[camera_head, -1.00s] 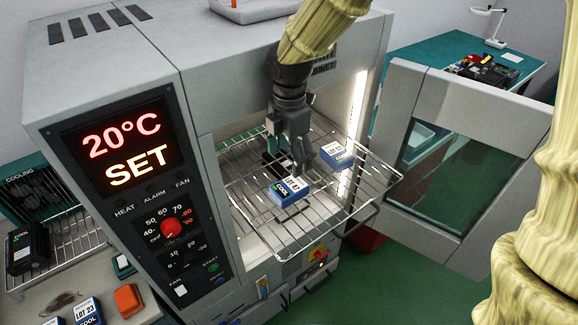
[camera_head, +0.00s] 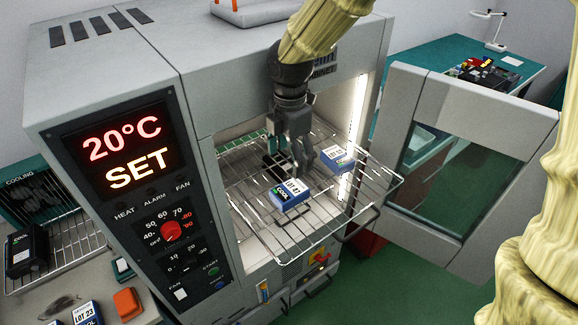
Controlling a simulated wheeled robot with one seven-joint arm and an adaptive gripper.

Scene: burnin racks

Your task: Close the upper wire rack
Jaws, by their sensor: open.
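The upper wire rack (camera_head: 272,236) is pulled part way out of the grey cabinet (camera_head: 228,112) and sticks out past its front opening. A blue and white box marked LOT 47 (camera_head: 290,196) lies near the rack's middle. Another blue and white box (camera_head: 337,158) lies to its right and farther back. My gripper (camera_head: 301,170) points down over the rack, open, just behind the LOT 47 box and left of the other box. I cannot tell whether its fingers touch either box. The arm hides part of the cabinet opening.
The cabinet door (camera_head: 468,160) stands wide open on the right. The control panel (camera_head: 140,175) reads 20°C SET. A lower bench with a cooling rack (camera_head: 72,238) and a red-orange item (camera_head: 128,302) is at the left. A teal table (camera_head: 440,62) stands behind.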

